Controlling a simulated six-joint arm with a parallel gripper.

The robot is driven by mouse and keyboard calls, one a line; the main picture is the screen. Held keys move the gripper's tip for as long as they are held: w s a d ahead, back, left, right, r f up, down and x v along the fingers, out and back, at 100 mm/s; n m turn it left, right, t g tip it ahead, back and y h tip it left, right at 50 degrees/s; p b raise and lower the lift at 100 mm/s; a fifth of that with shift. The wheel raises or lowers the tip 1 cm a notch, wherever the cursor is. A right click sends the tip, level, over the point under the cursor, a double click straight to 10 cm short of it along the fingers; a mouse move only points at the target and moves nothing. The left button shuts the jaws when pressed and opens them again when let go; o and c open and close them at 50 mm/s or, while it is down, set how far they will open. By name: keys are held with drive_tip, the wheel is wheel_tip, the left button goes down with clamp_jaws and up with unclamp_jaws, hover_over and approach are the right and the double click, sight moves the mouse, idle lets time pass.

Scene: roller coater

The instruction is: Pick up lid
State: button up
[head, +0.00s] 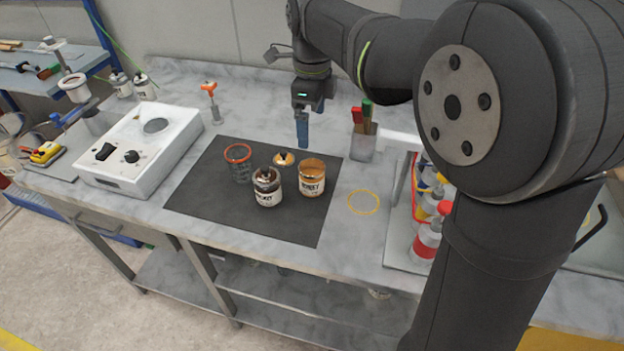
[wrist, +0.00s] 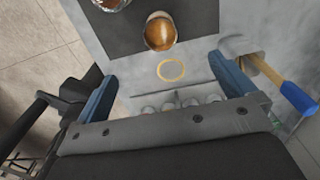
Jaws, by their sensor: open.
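A small gold lid (head: 284,158) with a dark knob lies on the dark mat (head: 215,210), behind the jars in the head view. An open labelled jar (head: 312,180) with orange-brown contents stands to its right; it also shows in the wrist view (wrist: 160,32). A second labelled jar (head: 267,190) with a dark top stands in front of the lid. My gripper (head: 302,142) points down above the back of the bench, behind and right of the lid. Its blue fingers are apart and empty in the wrist view (wrist: 163,70). I cannot make out the lid in the wrist view.
A glass with an orange rim (head: 239,163) stands left of the lid. A holder with red and green handles (head: 363,145) stands close right of my gripper. A white device (head: 140,145) is at left, bottles (head: 428,237) at right. A yellow ring (head: 364,202) marks clear bench.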

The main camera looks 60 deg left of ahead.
drive_tip(key=shift+r, duration=0.6)
drive_tip(key=shift+c, duration=0.2)
drive_tip(key=c, duration=1.2)
